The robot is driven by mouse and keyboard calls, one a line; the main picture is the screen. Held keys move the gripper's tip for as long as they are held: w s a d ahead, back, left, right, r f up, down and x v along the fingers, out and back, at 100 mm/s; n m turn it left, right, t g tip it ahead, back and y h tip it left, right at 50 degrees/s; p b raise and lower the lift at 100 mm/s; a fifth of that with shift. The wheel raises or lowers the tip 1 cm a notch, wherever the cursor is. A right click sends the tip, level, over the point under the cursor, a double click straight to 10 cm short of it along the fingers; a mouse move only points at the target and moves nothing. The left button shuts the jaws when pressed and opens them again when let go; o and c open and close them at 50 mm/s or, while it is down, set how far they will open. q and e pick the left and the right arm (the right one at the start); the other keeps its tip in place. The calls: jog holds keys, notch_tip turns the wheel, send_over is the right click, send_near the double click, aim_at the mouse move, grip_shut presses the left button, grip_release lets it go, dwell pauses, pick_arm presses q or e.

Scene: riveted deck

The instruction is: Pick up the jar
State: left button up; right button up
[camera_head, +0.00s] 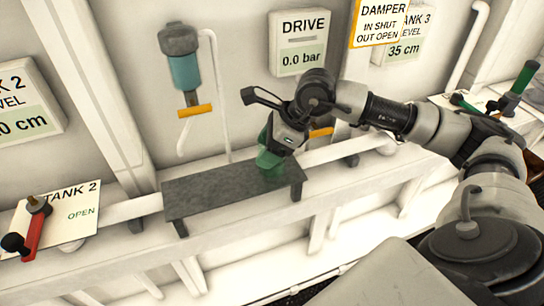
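The jar (270,161) is green and see-through. It is at the right part of a dark grey bench-like shelf (215,192), apparently standing on it. My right gripper (275,145) comes in from the right and is right over the jar, covering its upper part. The fingertips are hidden or too small to make out, so I cannot tell whether they are open or closed around the jar. My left gripper is not in view.
A teal cylinder with an orange handle (186,75) hangs on the wall behind. A Drive gauge (304,42) and a Damper sign (380,22) are above. A red lever (34,228) is at left, green-handled levers (515,90) at right. The shelf's left part is bare.

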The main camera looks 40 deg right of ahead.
jog(key=shift+c, duration=1.3)
jog(key=shift+r, duration=0.15)
